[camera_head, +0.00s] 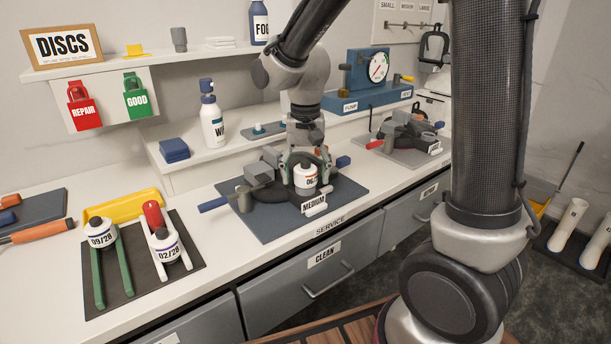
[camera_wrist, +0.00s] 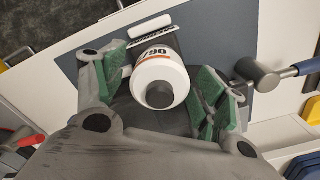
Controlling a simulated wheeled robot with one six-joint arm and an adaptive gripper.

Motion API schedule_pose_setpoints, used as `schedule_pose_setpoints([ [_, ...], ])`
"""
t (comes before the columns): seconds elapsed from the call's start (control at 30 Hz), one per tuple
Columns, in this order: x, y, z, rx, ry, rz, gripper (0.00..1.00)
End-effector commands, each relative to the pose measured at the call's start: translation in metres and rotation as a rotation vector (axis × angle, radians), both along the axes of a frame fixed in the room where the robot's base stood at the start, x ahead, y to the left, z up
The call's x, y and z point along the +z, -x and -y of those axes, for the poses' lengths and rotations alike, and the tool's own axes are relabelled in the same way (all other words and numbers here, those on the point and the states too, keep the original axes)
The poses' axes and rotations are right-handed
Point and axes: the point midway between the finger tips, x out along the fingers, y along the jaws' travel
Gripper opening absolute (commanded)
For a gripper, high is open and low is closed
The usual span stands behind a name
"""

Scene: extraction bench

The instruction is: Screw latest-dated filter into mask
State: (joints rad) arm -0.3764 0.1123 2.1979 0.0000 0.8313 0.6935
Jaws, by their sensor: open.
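A white filter (camera_head: 307,178) with a dark end and a partly readable label starting "06" is at the mask (camera_head: 287,197) on the service mat; I cannot tell whether it is screwed in. The mask is dark grey, with a "MEDIUM" tag at its front. My gripper (camera_head: 304,167) is above the mask, open, pointing down. In the wrist view the filter (camera_wrist: 160,78) lies between the green-padded fingers of my gripper (camera_wrist: 160,88), with gaps visible on both sides. Filters labelled 09/28 (camera_head: 101,238) and 02/28 (camera_head: 167,252) stand on the dark mat at left.
The blue-grey service mat (camera_head: 262,226) also carries a blue-handled tool (camera_head: 216,203). A shelf behind holds a white bottle (camera_head: 213,130) and a blue gauge pump (camera_head: 368,75). Another mask (camera_head: 406,134) sits at right. Bare counter lies between the two left mats.

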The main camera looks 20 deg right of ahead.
Motion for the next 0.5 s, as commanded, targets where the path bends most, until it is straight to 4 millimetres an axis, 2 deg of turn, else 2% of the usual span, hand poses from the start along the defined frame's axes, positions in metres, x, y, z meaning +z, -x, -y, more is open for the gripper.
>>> schedule_pose_setpoints([
  [0.5,0.0000,0.0000,0.0000,0.761,0.000,0.000,0.71],
])
